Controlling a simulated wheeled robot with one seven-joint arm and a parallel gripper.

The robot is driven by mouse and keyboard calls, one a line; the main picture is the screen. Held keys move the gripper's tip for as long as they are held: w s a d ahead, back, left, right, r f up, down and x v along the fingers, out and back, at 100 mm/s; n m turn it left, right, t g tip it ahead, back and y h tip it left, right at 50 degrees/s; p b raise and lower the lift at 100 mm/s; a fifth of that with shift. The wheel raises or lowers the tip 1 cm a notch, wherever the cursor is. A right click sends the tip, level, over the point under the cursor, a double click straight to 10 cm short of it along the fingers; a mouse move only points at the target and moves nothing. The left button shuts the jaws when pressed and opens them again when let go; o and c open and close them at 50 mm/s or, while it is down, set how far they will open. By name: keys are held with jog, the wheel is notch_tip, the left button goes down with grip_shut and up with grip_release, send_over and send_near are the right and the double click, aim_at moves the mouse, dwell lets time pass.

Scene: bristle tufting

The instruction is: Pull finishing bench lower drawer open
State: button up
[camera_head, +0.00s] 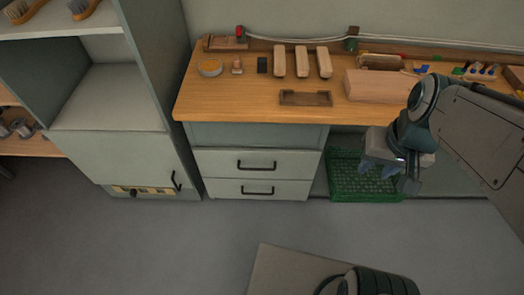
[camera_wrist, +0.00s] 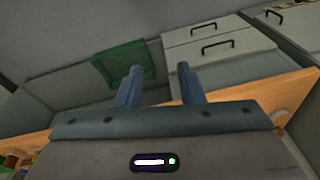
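The finishing bench's lower drawer (camera_head: 229,188) is a pale grey front with a dark bar handle (camera_head: 257,191), at the bottom of the drawer stack. It looks closed, flush with the upper drawer (camera_head: 222,163). In the wrist view the lower drawer's handle (camera_wrist: 204,28) shows at the upper right, beyond the upper drawer's handle (camera_wrist: 215,47). My gripper (camera_head: 377,170) is to the right of the drawers, in front of the bench, apart from both handles. In the wrist view its two blue fingers (camera_wrist: 160,82) are spread with nothing between them.
A green basket (camera_head: 350,185) is under the bench, right of the drawers and behind my gripper. A grey cabinet (camera_head: 110,155) with a dark handle stands left. Wooden blocks and tools lie on the bench top (camera_head: 230,100). The floor (camera_head: 190,245) before the drawers is clear.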

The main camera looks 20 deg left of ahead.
jog(key=w+a+f+n+g+y+b, duration=0.15)
jog(key=w+a+f+y+b, duration=0.4)
jog(key=f, duration=0.85)
jog(key=w+a+f+n+g+y+b, duration=0.1)
jog(key=w+a+f+g+y+b, duration=0.45)
jog(key=f, duration=0.85)
jog(key=w+a+f+n+t+y+b, duration=0.1)
jog(key=w+a+f+y+b, duration=0.4)
jog(key=f, duration=1)
jog(key=w+a+f+m+t+b, duration=0.1)
jog(key=a+f+m+t+b, duration=0.3)
jog(key=f, duration=0.8)
jog(key=w+f+m+t+b, duration=0.15)
jog(key=f+t+b, duration=0.4)
jog(key=f, duration=0.75)
jog(key=a+f+m+t+b, duration=0.25)
jog(key=f+t+b, duration=0.3)
jog(key=f, duration=0.65)
jog(key=shift+m+g, duration=0.4)
jog(key=shift+m, duration=0.05)
jog(key=shift+b+x, duration=2.15)
jog(key=shift+x, duration=4.35)
jog(key=shift+w+d, duration=0.1)
grip_shut()
